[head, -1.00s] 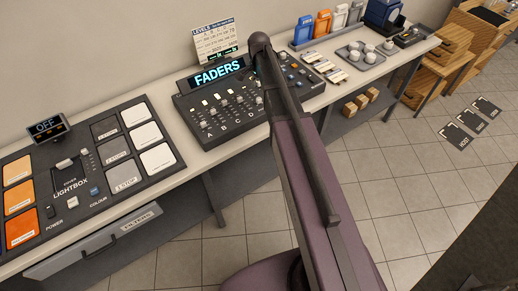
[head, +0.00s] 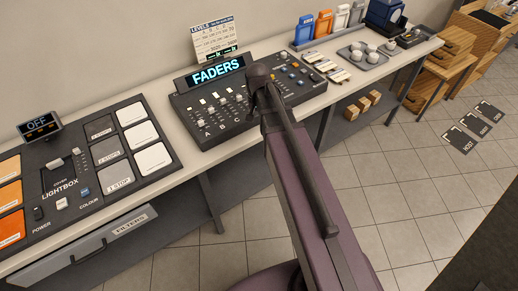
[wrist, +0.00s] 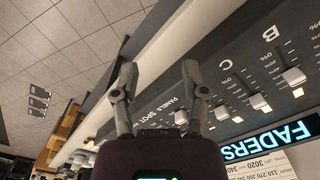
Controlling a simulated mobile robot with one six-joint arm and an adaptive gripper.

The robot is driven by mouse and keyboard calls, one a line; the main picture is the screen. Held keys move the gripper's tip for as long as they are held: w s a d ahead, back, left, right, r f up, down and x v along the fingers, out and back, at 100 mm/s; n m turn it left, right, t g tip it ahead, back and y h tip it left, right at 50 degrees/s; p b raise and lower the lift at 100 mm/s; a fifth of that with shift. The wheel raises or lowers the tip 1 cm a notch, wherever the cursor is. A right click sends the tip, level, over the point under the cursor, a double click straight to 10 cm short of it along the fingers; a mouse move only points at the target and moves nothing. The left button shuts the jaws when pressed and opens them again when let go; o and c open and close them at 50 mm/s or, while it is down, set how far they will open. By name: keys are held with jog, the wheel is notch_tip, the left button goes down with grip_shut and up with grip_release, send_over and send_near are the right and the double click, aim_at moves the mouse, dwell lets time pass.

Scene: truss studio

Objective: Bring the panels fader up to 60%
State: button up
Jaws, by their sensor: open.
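The fader console (head: 182,102) stands on the long bench, with several white-capped sliders and a lit FADERS sign (head: 216,72). The PANELS label (wrist: 173,104) shows between and below the fingers, next to SPOT. Slider caps (wrist: 293,76) show to the right of the fingers. I cannot tell which cap belongs to PANELS or how high it stands.
A LEVELS card (head: 215,38) stands behind the console. The lightbox panel (head: 100,205) lies left, with its OFF display (head: 40,124). The tiled floor in front is open.

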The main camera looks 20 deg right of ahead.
jog(key=s+a+f+n+b, duration=0.2)
jog(key=s+f+n+b, duration=0.2)
jog(key=s, duration=0.4)
jog(key=shift+s+f+n, duration=0.3)
jog(key=shift+s+n, duration=0.1)
jog(key=shift+o, duration=0.8)
jog(key=shift+w+r, duration=0.25)
jog(key=shift+w, duration=0.1)
jog(key=w+d+r+n+p, duration=0.2)
jog(key=w+r+p, duration=0.4)
jog(key=w, duration=0.6)
jog(key=w+d+r+n+p, duration=0.2)
jog(key=w+d+r+p, duration=0.3)
jog(key=w, duration=0.8)
jog(key=shift+d+r+n+p, duration=0.15)
jog(key=shift+r+n+p, duration=0.15)
jog(key=shift+r+p, duration=0.55)
jog(key=shift+s+f, duration=0.1)
jog(key=shift+f, duration=0.25)
notch_tip(320, 180, down, 13)
jog(key=b, duration=1.3)
jog(key=shift+f+b, duration=0.2)
jog(key=shift+b, duration=0.1)
